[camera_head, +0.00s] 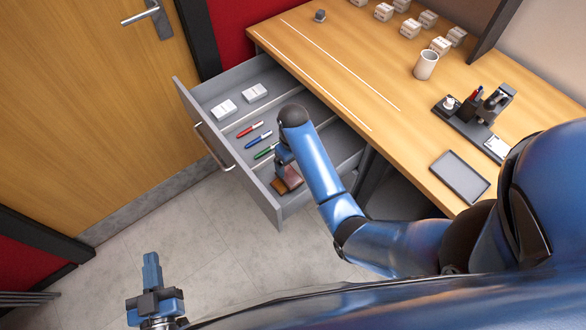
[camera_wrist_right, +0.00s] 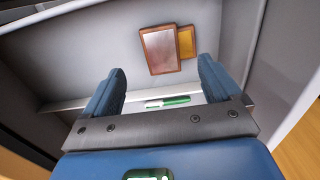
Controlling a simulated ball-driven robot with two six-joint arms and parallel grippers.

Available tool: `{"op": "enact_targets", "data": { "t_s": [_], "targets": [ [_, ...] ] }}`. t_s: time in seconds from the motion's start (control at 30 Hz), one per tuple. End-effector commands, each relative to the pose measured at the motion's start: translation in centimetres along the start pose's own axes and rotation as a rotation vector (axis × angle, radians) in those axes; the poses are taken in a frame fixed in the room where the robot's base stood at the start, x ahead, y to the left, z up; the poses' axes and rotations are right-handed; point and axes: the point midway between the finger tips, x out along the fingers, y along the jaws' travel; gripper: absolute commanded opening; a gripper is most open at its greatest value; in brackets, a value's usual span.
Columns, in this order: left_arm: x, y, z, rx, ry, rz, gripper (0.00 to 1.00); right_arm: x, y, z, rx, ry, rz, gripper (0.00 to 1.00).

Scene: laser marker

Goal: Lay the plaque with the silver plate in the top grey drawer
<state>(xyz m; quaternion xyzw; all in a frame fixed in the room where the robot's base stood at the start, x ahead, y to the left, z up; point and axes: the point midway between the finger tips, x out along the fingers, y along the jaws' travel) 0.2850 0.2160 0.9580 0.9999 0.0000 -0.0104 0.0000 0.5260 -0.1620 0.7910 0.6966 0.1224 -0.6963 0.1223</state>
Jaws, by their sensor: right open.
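The top grey drawer (camera_head: 185,112) is pulled out from under the desk. The plaque with the silver plate (camera_wrist_right: 163,50), brown-framed, lies on the drawer floor in the right wrist view. A second plaque with a gold plate (camera_wrist_right: 186,42) lies against or partly under it; I cannot tell which. In the head view brown plaque parts (camera_head: 290,182) show in the drawer's near compartment, partly hidden by my right arm. My right gripper (camera_wrist_right: 160,68) is open and empty above the drawer, apart from the plaques. My left gripper (camera_head: 151,262) is over the floor, away from the drawer.
The drawer also holds a red pen (camera_head: 249,129), a blue pen (camera_head: 258,140), a green pen (camera_wrist_right: 172,102) and white stacks (camera_head: 224,108) behind dividers. A grey tray (camera_head: 459,176), a mug (camera_head: 426,65) and a black organiser (camera_head: 470,125) stand on the desk.

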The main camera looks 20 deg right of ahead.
Motion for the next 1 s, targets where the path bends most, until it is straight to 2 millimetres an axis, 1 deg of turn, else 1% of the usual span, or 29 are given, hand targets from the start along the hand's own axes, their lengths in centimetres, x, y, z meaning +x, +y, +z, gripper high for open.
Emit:
{"op": "enact_targets", "data": {
  "t_s": [0.03, 0.1, 0.2, 0.3, 1.0],
  "targets": [
    [0.0, 0.0, -0.1, 0.000, 0.000, 0.000, 0.00, -0.8, 0.0, -0.1, 0.000, 0.002, 0.001, 0.91],
    [0.0, 0.0, -0.1, 0.000, 0.000, 0.000, 0.00, -1.6, 0.0, -0.1, 0.000, 0.002, 0.000, 0.91],
    [0.0, 0.0, -0.1, 0.000, 0.000, 0.000, 0.00, -2.4, 0.0, -0.1, 0.000, 0.002, 0.000, 0.91],
    [0.0, 0.0, -0.1, 0.000, 0.000, 0.000, 0.00, -2.8, 0.0, 0.0, 0.000, 0.000, 0.000, 0.91],
    [0.0, 0.0, -0.1, 0.000, 0.000, 0.000, 0.00, -2.9, 0.0, 0.0, 0.000, -0.001, 0.000, 0.91]
  ]
}}
